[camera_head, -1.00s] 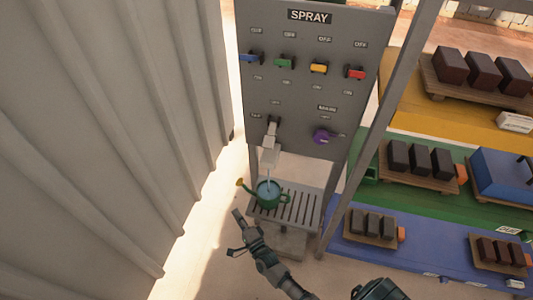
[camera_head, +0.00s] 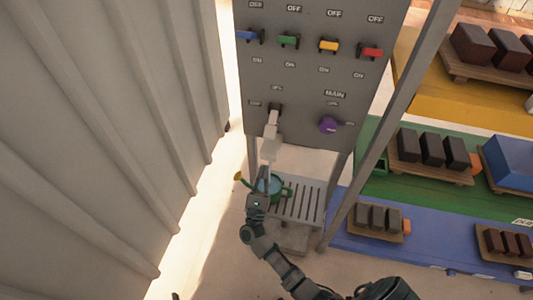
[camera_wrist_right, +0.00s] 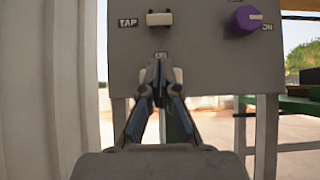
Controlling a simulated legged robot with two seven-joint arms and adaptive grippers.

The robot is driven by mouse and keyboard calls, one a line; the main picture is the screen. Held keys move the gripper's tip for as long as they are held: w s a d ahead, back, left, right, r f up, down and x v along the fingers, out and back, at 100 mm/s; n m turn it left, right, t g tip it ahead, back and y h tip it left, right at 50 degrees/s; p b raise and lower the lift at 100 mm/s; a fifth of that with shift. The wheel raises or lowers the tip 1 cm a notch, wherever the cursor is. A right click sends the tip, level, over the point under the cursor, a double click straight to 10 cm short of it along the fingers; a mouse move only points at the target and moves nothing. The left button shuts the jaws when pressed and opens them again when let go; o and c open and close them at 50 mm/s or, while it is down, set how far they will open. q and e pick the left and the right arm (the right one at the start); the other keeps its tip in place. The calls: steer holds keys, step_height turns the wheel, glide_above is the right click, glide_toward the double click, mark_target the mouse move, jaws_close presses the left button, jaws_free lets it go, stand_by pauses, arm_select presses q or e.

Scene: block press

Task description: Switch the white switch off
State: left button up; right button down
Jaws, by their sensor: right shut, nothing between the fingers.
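The white switch (camera_wrist_right: 159,18) is next to a TAP label on the grey panel, with an ON label below it. It also shows in the head view (camera_head: 272,118), just above the pale tap spout (camera_head: 269,148). My right gripper (camera_wrist_right: 158,68) is shut and empty. In the wrist view its tips are below the switch, overlapping the ON label's lower edge and the spout. In the head view the right gripper (camera_head: 264,178) is in front of the green watering can (camera_head: 276,187), partly hiding it.
The panel (camera_head: 300,70) also carries blue, green, yellow and red switches and a purple MAIN knob (camera_head: 328,125). A slatted tray (camera_head: 310,200) holds the can. A corrugated wall (camera_head: 110,130) is at left. Shelves with dark blocks are at right.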

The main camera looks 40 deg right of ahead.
mark_target(269, 153)
steer(key=x, duration=0.8)
steer(key=shift+w+d+r+p, duration=0.1)
steer(key=shift+d+r+p, duration=0.1)
steer(key=shift+p, duration=0.2)
arm_select(q)
steer(key=shift+s+a+f+g+y, duration=0.15)
steer(key=shift+s+f+g+y, duration=0.1)
steer(key=shift+f+g, duration=0.3)
steer(key=shift+s+a+f+g+y, duration=0.1)
steer(key=shift+s+f+g+y, duration=0.1)
steer(key=shift+f+g, duration=0.35)
arm_select(e)
steer(key=shift+w+d+r, duration=0.25)
steer(key=shift+d, duration=0.05)
